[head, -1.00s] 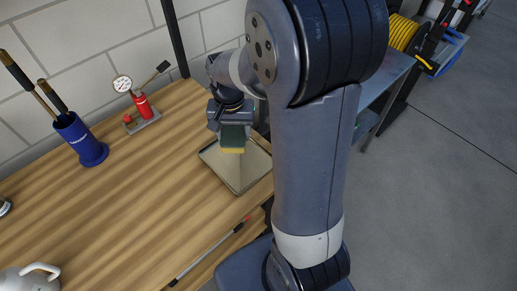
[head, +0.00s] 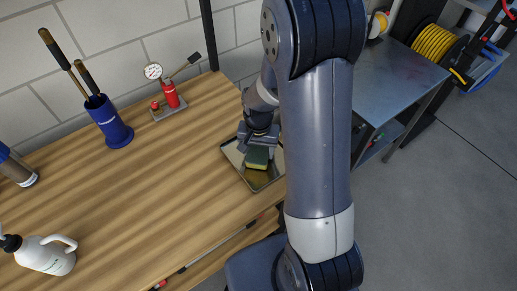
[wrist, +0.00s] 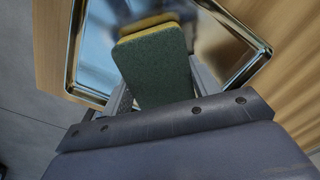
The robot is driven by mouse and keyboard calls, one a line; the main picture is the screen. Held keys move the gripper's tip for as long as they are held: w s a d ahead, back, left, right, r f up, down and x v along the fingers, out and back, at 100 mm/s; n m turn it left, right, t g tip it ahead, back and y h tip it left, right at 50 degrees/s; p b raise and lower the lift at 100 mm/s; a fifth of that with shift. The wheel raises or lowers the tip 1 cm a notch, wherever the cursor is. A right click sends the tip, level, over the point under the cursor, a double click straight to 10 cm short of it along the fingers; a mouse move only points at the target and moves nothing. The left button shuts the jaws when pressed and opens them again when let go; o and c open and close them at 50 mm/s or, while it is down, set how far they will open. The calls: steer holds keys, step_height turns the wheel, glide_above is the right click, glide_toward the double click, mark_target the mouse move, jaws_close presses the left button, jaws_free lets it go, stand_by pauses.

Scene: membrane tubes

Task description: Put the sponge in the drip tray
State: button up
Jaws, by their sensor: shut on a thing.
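The sponge (head: 257,158) has a dark green side and a yellow side. It also shows in the wrist view (wrist: 155,68), held in my gripper with the drip tray beyond it. The drip tray (head: 262,182) is a shallow shiny metal tray on the workbench; its rim shows in the wrist view (wrist: 70,62). My gripper (head: 257,150) is shut on the sponge and is over the tray. The sponge is inside the tray's outline; I cannot tell whether it touches the tray floor. My arm hides the tray's right part in the head view.
A red hand pump with a gauge (head: 171,96) stands behind the tray. A blue holder (head: 114,130) with black-handled tools and a white jug (head: 45,256) are on the left. The wooden bench (head: 150,190) is clear left of the tray. A metal table (head: 390,85) stands right.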

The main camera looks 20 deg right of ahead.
mark_target(259, 150)
steer(key=shift+f, duration=0.1)
steer(key=shift+f, duration=0.15)
steer(key=o, duration=1)
steer(key=shift+o, duration=0.2)
step_height(259, 150, up, 13)
steer(key=shift+f, duration=0.2)
